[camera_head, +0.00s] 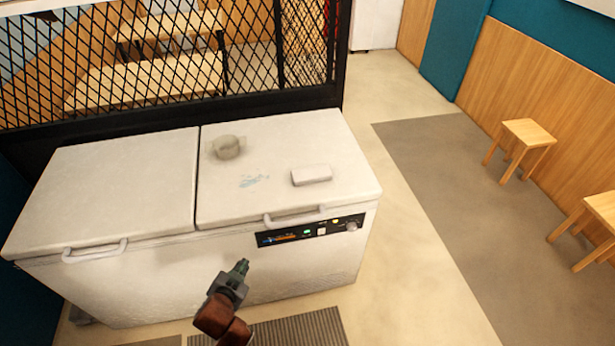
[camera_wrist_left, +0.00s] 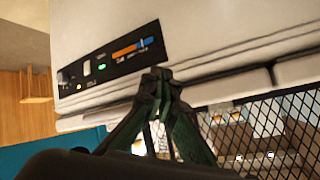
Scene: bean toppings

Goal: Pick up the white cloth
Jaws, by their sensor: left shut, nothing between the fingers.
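The white cloth (camera_head: 311,175) looks like a small folded white block and lies on the right lid of the white chest freezer (camera_head: 90,190). My left gripper (camera_head: 242,266) is in front of the freezer's front face, below the lid edge and apart from the cloth. Its fingers are shut and empty. In the left wrist view the shut fingertips (camera_wrist_left: 157,78) show against the freezer front, close to the control panel (camera_wrist_left: 110,58). The cloth does not show in the left wrist view. My right gripper is not in view.
A greyish round object (camera_head: 228,147) sits on the right lid behind and left of the cloth, with a bluish smear (camera_head: 253,181) between. Lid handles (camera_head: 295,215) stick out in front. A black mesh partition (camera_head: 170,60) stands behind. Open floor and wooden stools (camera_head: 522,140) are to the right.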

